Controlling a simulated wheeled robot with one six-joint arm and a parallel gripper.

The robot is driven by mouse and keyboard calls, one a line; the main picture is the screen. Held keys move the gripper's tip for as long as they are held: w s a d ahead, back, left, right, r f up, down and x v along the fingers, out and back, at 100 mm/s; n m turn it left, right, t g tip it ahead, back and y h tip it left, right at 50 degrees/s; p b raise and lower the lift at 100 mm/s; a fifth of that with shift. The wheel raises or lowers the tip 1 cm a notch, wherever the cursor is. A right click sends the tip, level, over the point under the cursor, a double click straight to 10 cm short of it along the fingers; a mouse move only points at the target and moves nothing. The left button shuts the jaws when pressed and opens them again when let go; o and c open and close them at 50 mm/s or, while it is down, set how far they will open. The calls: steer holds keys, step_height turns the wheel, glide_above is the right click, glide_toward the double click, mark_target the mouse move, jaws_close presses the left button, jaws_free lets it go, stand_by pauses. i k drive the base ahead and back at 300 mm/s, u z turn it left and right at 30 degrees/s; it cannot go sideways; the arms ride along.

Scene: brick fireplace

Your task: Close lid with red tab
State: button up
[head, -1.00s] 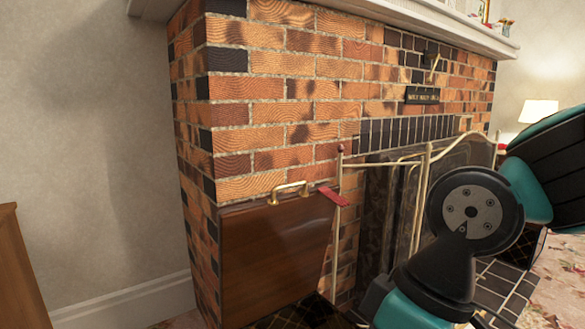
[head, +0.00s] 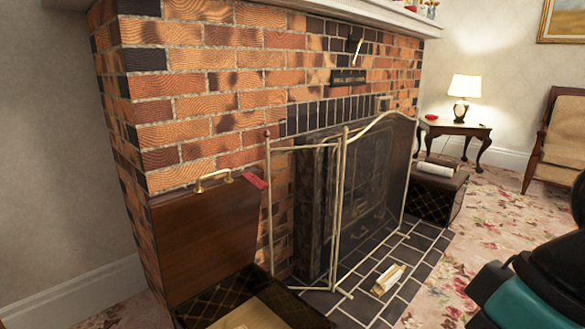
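The lid (head: 207,232) is a dark brown wooden panel with a brass handle (head: 213,179) on its top edge. It stands raised and open, leaning near the brick wall at the left. The red tab (head: 254,181) sticks out at its upper right corner. Below it is the open box (head: 215,296) with a dark, gold-lattice pattern and a light wooden piece inside, partly cut off by the bottom edge. My arm shows at the lower right, well away from the lid. My gripper is not in view.
A brass-framed fire screen (head: 342,190) stands on the tiled hearth (head: 412,268), just right of the lid. A second lattice-patterned box (head: 436,193), closed, stands beyond it. A small bundle (head: 388,279) lies on the hearth. Floral carpet (head: 480,225) is open at the right.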

mark_target(204, 234)
steer(key=z, duration=0.35)
steer(key=i, duration=0.35)
steer(key=u, duration=0.8)
steer(key=i, duration=0.8)
steer(key=u, duration=0.85)
